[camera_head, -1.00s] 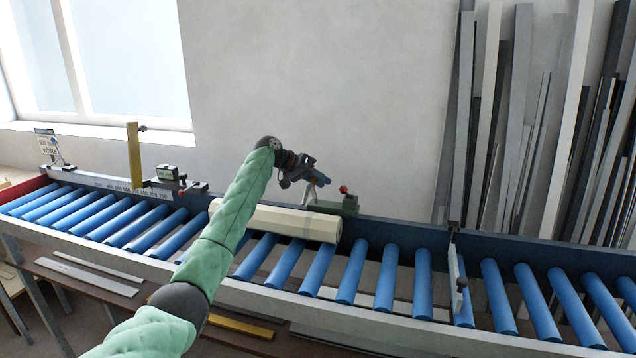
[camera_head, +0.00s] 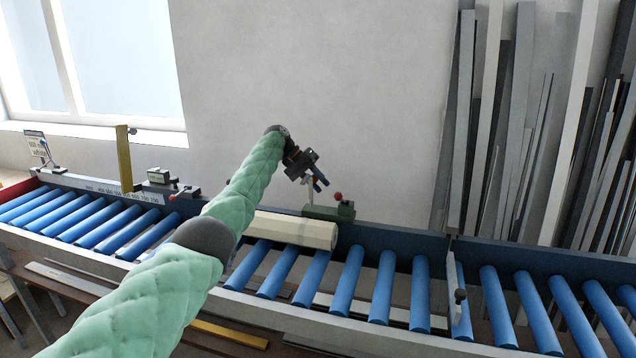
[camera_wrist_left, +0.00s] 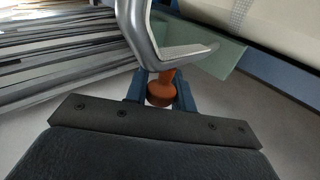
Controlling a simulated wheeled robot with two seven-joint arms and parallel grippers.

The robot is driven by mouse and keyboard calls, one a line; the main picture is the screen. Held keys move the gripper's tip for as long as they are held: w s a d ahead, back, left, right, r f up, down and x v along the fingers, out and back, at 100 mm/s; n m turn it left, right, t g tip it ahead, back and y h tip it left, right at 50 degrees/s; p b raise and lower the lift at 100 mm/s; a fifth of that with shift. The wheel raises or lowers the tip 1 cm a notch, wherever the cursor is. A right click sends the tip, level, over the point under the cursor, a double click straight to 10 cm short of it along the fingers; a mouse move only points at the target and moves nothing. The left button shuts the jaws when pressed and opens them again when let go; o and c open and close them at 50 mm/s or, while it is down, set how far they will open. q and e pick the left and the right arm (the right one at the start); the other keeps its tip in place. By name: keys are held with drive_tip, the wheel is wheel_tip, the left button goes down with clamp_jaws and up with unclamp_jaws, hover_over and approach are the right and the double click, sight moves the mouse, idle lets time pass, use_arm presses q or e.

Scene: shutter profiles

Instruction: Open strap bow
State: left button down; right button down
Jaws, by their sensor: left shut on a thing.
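My left gripper (camera_head: 320,184) is above the back edge of the roller conveyor, beside a green strapping unit (camera_head: 330,213) with a red ball knob (camera_head: 338,196). In the left wrist view its blue fingers are shut on an orange-brown knob (camera_wrist_left: 160,92). The knob sits at the end of the curved silver strap bow (camera_wrist_left: 140,30). In the head view the strap bow (camera_head: 310,188) stands up from the strapping unit, partly hidden by the gripper. My right gripper is not in view.
A cream bundle of profiles (camera_head: 290,229) lies on the blue rollers in front of the strapping unit; it also shows in the left wrist view (camera_wrist_left: 285,28). A yellow stop (camera_head: 124,158) stands at left. Long profiles (camera_head: 515,120) lean on the wall at right.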

use_arm(q)
drive_tip(key=shift+f, duration=0.15)
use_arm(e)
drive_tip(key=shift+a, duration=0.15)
use_arm(q)
drive_tip(key=c, duration=1.2)
unclamp_jaws()
drive_tip(key=shift+w+d, duration=0.1)
drive_tip(key=shift+d, duration=0.05)
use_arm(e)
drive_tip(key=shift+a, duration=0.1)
use_arm(q)
drive_tip(key=shift+w+a+r+b, duration=0.1)
drive_tip(key=shift+a+r+b, duration=0.2)
drive_tip(key=shift+a+b, duration=0.1)
drive_tip(key=shift+b+v, duration=1.1)
drive_tip(key=shift+v, duration=2.25)
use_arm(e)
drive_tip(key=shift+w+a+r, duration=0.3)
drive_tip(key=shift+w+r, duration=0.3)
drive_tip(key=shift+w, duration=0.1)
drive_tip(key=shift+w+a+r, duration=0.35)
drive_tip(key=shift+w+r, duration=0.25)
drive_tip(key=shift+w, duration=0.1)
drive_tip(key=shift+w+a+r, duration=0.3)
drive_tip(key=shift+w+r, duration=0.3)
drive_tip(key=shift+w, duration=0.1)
